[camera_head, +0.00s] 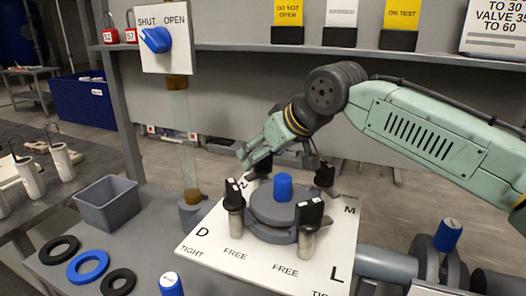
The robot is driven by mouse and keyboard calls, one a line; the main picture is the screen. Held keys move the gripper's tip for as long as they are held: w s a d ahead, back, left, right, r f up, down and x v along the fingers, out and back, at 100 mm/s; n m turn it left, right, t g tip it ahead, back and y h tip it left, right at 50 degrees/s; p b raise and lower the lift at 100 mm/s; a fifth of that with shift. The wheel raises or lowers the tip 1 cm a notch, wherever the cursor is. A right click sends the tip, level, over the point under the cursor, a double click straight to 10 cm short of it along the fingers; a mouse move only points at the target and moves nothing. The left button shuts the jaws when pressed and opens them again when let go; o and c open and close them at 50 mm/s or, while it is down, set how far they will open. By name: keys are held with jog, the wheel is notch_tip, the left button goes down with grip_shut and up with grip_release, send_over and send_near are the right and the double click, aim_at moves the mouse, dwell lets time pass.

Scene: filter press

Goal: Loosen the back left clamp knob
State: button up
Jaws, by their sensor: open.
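The back left clamp knob (263,166) is black and sits at the rear left of the white plate (210,243). It is partly hidden by my gripper (248,157), which is open at its upper left, with its fingers pointing down and left. I cannot tell whether they touch. Other black clamp knobs stand at front left (234,194), front right (309,214) and back right (324,174), around a grey round housing (272,212) with a blue knob (283,187) on top.
A clear column (181,130) rises left of the plate, below a blue SHUT/OPEN valve handle (156,39). A grey bin (107,203) and rings (88,266) lie further left. A blue-knobbed valve (448,235) is at right. A shelf with signs (341,13) runs behind.

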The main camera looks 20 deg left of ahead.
jog(key=shift+c, duration=0.4)
jog(key=c, duration=1.1)
jog(key=shift+s+a+f, duration=0.1)
jog(key=shift+s+a, duration=0.05)
jog(key=shift+a, duration=0.05)
jog(key=m+t+h+b, duration=0.1)
jog(key=m, duration=0.1)
jog(key=shift+m+t+b, duration=0.3)
jog(key=shift+b, duration=0.05)
jog(key=shift+d+m+h, duration=0.15)
jog(key=shift+m+h, duration=0.25)
jog(key=o, duration=1.2)
